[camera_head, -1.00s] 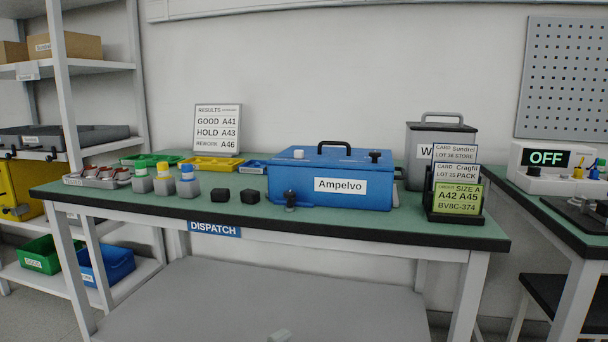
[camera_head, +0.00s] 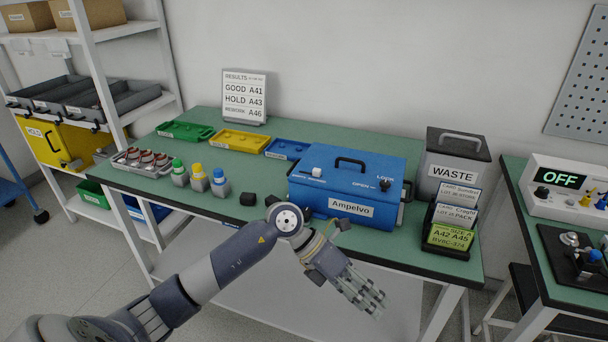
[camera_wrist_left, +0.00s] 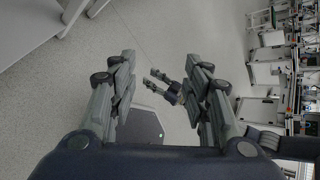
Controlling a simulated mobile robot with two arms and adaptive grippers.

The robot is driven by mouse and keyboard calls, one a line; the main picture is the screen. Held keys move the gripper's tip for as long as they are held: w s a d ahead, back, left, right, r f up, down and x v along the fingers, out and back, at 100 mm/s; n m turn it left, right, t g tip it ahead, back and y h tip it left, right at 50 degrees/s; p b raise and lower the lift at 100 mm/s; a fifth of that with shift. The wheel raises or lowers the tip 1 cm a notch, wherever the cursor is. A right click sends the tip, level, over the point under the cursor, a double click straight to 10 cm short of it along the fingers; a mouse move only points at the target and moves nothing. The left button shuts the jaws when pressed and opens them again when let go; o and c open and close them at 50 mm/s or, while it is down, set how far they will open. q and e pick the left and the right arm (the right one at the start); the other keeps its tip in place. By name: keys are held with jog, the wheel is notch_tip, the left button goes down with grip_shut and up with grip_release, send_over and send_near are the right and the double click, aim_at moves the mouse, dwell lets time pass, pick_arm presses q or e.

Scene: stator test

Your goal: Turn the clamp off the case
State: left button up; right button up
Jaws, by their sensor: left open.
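The blue case (camera_head: 335,184), labelled Ampelvo, stands closed on the green bench top, with a black handle on its lid. A black knob (camera_head: 385,185) sits by the word LOCK and a white knob (camera_head: 317,172) is at the lid's left. The dark clamp at the case's front left is mostly hidden behind my left arm. My left gripper (camera_head: 371,298) is open and empty, in front of and below the bench edge, apart from the case. In the left wrist view its fingers (camera_wrist_left: 163,75) are spread over floor. Another small gripper (camera_wrist_left: 166,88), seemingly my right, shows beyond them.
Green (camera_head: 186,131), yellow (camera_head: 240,140) and blue (camera_head: 287,149) trays lie behind. A waste bin (camera_head: 453,165) and card holder (camera_head: 450,238) stand right. Floor in front is open.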

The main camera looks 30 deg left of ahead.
pick_arm(q)
jog(key=w+a+r+n+t+y+p, duration=0.15)
jog(key=w+a+r+y+p, duration=0.35)
jog(key=a, duration=0.6)
jog(key=n+t+y+p, duration=0.1)
jog(key=y+p, duration=0.3)
jog(key=p, duration=0.1)
send_near(306, 211)
jog(key=p+x, duration=0.1)
jog(key=x, duration=0.7)
jog(key=shift+a+p, duration=0.1)
jog(key=shift+p, duration=0.2)
pick_arm(e)
jog(key=s+d+g+h, duration=0.1)
jog(key=s+d+g, duration=0.2)
jog(key=s, duration=0.9)
jog(key=s+d+r+g+h, duration=0.1)
jog(key=s+d+g, duration=0.2)
jog(key=s, duration=1)
jog(key=shift+d+r+g, duration=0.15)
jog(key=shift+d+g, duration=0.25)
jog(key=shift+g, duration=0.6)
jog(key=shift+s, duration=0.1)
pick_arm(q)
grip_shut()
